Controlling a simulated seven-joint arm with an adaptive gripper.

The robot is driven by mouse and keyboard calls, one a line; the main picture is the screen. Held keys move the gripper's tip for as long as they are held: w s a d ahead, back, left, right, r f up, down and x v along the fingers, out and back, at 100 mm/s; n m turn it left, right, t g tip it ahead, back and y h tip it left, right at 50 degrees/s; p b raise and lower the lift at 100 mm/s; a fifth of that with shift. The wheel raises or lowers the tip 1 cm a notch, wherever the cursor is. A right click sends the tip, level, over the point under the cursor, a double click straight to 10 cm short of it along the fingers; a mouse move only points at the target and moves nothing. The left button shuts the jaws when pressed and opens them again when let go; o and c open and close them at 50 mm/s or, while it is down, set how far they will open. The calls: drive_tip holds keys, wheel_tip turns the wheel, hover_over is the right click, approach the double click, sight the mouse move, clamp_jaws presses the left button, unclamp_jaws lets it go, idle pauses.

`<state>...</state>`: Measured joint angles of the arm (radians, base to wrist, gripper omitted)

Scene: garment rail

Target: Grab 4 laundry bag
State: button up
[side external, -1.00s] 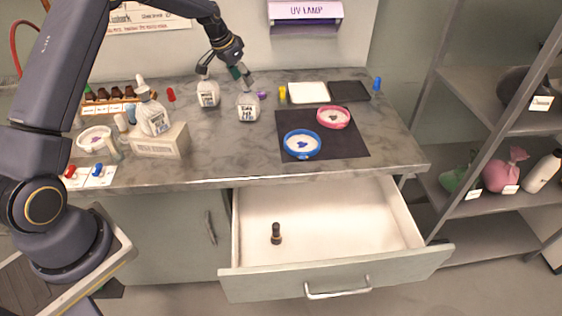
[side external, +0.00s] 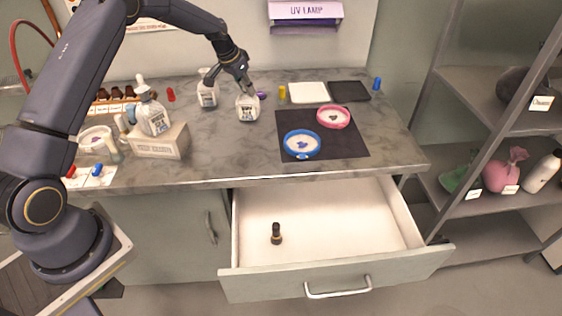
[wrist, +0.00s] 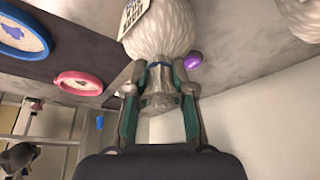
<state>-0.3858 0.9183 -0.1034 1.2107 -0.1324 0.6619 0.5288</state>
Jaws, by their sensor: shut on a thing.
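My gripper (side external: 245,89) is shut on the gathered neck of a white ribbed laundry bag (side external: 247,109) that stands upright on the grey marbled counter. In the wrist view my fingers (wrist: 160,80) close on both sides of the grey neck, at a blue tie, and the bag's white body (wrist: 165,32) and label show beyond. A similar white labelled bag (side external: 208,94) stands just left of it. A pink tied bag (side external: 505,172) sits on the right shelf, beside a green one (side external: 455,178).
A purple object (side external: 261,95) lies right beside the held bag. A dark mat (side external: 345,145) with blue (side external: 302,144) and pink (side external: 333,117) dishes is to the right. The open drawer (side external: 330,225) below holds a small dark bottle (side external: 276,234). The counter's middle front is clear.

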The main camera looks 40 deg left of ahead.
clamp_jaws()
drive_tip(key=shift+r, duration=0.1)
